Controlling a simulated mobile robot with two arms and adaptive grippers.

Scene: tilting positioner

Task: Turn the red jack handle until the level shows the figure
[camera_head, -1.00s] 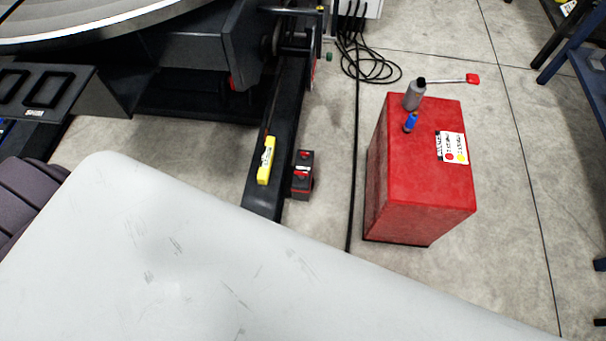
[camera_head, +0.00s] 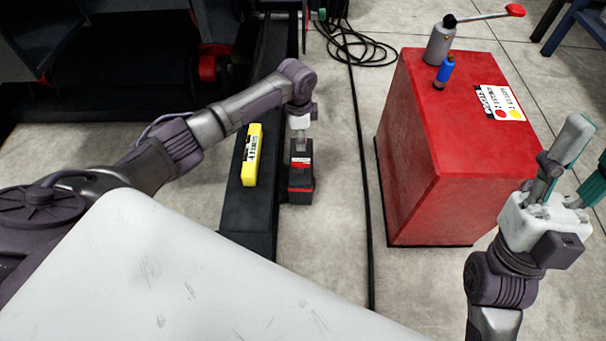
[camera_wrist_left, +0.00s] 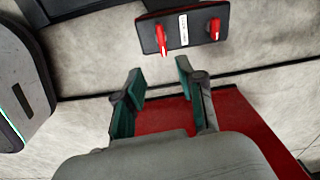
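A yellow level (camera_head: 252,155) lies on the black beam (camera_head: 247,212); its figure is too small to read. A grey cylinder (camera_head: 440,44) on the red cabinet (camera_head: 460,120) carries a metal rod with a red end (camera_head: 515,10). Another red part (camera_head: 207,68) sits under the dark machine. I cannot tell which is the jack handle. My left gripper (camera_head: 300,140) overlaps the black box (camera_head: 300,185) in the head view; its fingers (camera_wrist_left: 157,85) are apart and empty in the wrist view. My right gripper (camera_head: 582,165) is open at the right edge, one finger partly cut off.
The black box (camera_wrist_left: 183,28) has two red levers. A blue bottle (camera_head: 444,73) and a card (camera_head: 499,103) with red and yellow dots are on the cabinet. Black cable (camera_head: 362,180) runs along the floor between box and cabinet. Bare floor lies beside it.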

